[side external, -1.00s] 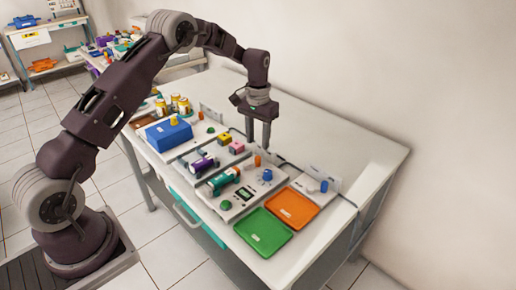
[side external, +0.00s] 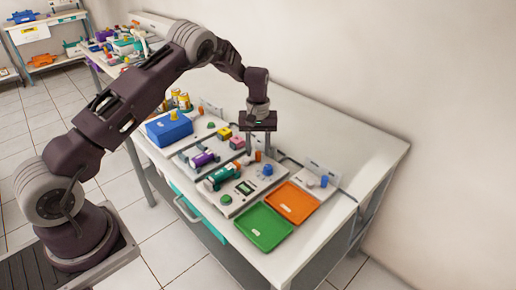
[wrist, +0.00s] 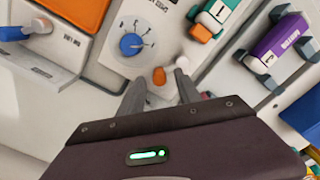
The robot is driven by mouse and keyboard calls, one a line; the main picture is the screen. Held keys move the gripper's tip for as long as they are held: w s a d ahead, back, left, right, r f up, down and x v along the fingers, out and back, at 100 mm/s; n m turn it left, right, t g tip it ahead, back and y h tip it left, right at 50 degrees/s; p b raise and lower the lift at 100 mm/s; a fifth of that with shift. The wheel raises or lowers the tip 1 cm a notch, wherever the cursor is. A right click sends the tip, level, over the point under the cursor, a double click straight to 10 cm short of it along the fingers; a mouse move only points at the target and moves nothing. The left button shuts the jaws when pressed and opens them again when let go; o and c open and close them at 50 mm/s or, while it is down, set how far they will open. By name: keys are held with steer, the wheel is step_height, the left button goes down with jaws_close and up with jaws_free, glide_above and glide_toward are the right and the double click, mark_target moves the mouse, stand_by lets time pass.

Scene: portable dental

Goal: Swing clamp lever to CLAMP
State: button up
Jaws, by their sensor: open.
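My gripper (side external: 260,154) hangs above the back edge of the grey device panel (side external: 236,203). In the wrist view my gripper (wrist: 160,94) is open and empty, its fingers pointing at a small upright orange-tipped lever (wrist: 159,77). This lever lies between the finger lines, just past the tips; I cannot tell whether they touch its base. A small white knob (wrist: 182,62) stands beside it. The orange tip also shows in the side view (side external: 257,155). No label marks the clamp lever or its CLAMP position legibly.
A blue dial (wrist: 132,44) sits close by on the panel. A teal cylinder (side external: 222,176) and a purple cylinder (side external: 203,159) lie in holders nearby. A green tray (side external: 265,228) and an orange tray (side external: 291,203) lie to the right. The table's back right is clear.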

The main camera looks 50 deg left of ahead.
mark_target(258, 152)
steer(key=shift+f, duration=0.1)
jaws_close()
steer(key=shift+d+m, duration=0.15)
steer(key=shift+m, duration=0.25)
jaws_free()
step_height(258, 152, up, 7)
steer(key=shift+r, duration=0.1)
